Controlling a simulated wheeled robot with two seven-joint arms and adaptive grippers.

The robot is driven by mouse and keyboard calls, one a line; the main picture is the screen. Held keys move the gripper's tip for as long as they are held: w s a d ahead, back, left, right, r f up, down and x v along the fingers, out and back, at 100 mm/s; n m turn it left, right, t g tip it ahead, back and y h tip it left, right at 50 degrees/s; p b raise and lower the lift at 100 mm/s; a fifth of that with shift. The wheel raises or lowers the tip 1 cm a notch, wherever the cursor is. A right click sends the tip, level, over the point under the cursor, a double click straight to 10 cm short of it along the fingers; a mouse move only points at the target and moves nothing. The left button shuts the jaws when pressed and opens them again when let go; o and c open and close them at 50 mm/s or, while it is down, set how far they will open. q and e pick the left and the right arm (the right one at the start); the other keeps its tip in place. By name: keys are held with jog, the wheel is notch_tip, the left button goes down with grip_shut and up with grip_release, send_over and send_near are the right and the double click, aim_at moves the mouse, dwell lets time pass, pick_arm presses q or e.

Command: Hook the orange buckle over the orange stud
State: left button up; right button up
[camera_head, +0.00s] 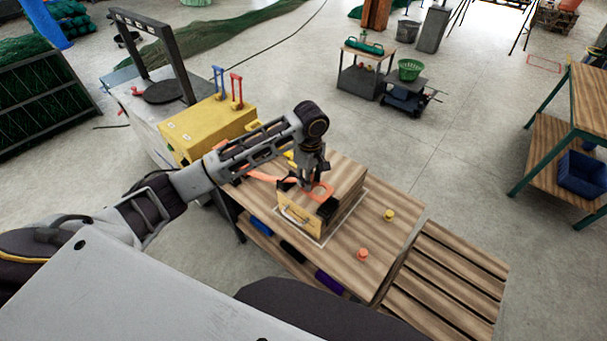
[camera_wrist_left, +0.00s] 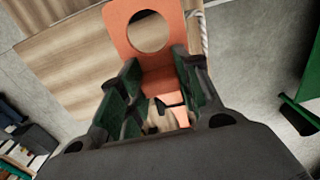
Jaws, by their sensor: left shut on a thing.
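The orange buckle (camera_head: 324,190), a flat plate with a round hole, is at my left gripper (camera_head: 310,178), above the wooden box on the table. In the left wrist view the buckle (camera_wrist_left: 122,32) stands out past the green-padded fingers of my left gripper (camera_wrist_left: 158,88), which is shut on it. An orange strap (camera_head: 262,176) runs left from there in the head view. The orange stud (camera_head: 361,254) stands on the table to the right of the box and nearer to me. The buckle is apart from the stud. My right gripper is not in view.
The wooden box (camera_head: 347,192) with a front handle stands on the wooden table (camera_head: 400,240). A yellow stud (camera_head: 389,214) stands behind the orange one. A yellow cabinet (camera_head: 205,128) with red and blue levers is at the left. The table's right part is mostly clear.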

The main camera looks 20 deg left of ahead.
pick_arm(q)
jog(key=shift+s+d, duration=1.6)
jog(key=shift+d, duration=3.2)
jog(key=shift+s+d, duration=1.55)
jog(key=shift+d, duration=3.25)
jog(key=shift+f+b, duration=3)
jog(key=shift+f, duration=4.4)
jog(key=shift+f+b, duration=0.35)
jog(key=shift+f, duration=2.3)
jog(key=o, duration=1.2)
